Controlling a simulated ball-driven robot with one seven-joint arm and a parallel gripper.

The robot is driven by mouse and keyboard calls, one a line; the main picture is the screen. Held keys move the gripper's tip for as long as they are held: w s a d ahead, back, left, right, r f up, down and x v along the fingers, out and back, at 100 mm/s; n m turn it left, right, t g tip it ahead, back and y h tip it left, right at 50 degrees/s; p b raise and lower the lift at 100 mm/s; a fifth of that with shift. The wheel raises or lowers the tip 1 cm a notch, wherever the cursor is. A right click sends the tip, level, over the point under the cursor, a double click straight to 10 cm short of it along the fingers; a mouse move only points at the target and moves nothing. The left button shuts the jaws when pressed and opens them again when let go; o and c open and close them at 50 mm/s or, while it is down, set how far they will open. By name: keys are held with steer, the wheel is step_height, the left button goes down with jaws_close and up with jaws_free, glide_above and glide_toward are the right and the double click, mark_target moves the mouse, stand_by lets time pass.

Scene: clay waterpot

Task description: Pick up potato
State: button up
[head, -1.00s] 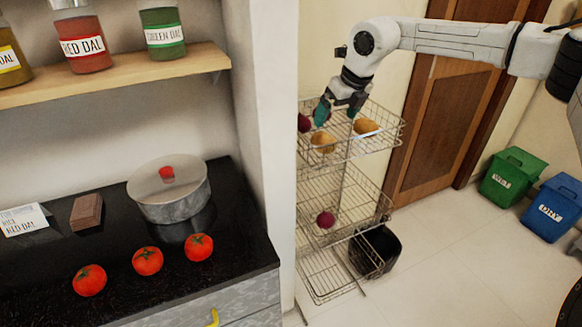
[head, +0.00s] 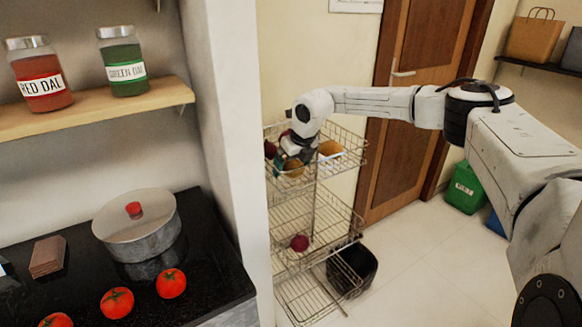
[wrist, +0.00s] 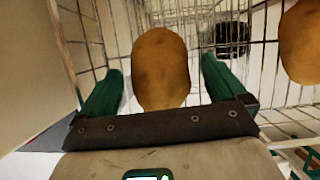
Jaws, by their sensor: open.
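A brown potato (wrist: 160,68) lies in the top wire basket (head: 350,158) and shows between my two green fingers in the wrist view. My gripper (wrist: 162,66) is open, with a finger on either side of the potato and gaps on both sides. A second potato (wrist: 303,42) is at the right edge of the wrist view; it also shows in the head view (head: 330,148). In the head view my gripper (head: 290,160) is down at the basket and partly hides the first potato (head: 294,169).
A dark red onion (head: 270,149) lies left of my gripper in the basket. Another onion (head: 299,242) is on the middle tier. A wall edge (head: 232,150) stands just left of the rack. A black bin (head: 357,272) is below it.

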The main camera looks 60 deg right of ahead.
steer(key=shift+f, duration=0.15)
steer(key=c, duration=1.2)
